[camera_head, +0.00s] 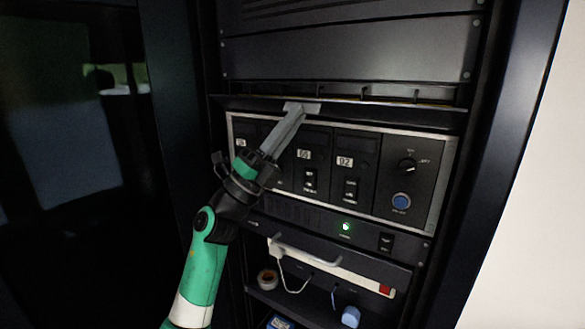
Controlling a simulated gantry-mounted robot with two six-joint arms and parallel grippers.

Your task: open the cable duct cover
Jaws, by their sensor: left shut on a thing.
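The cable duct cover (390,114) is a long dark strip across the rack, just above the silver-framed control panel. It juts forward, and short upright dividers of the duct (365,91) show above its edge, so it appears at least partly open. My left gripper (302,108) reaches up from the lower left, and its grey fingers are shut on the cover's edge, left of its middle. The fingers hide a small part of the cover. My right gripper is not in view.
Below the cover is the control panel (443,170) with switches, a knob (407,165) and a blue button (401,201). A lit green lamp (346,227) and a white power strip (345,273) sit lower. A tape roll (267,279) and blue plug (350,317) are near the bottom shelf.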

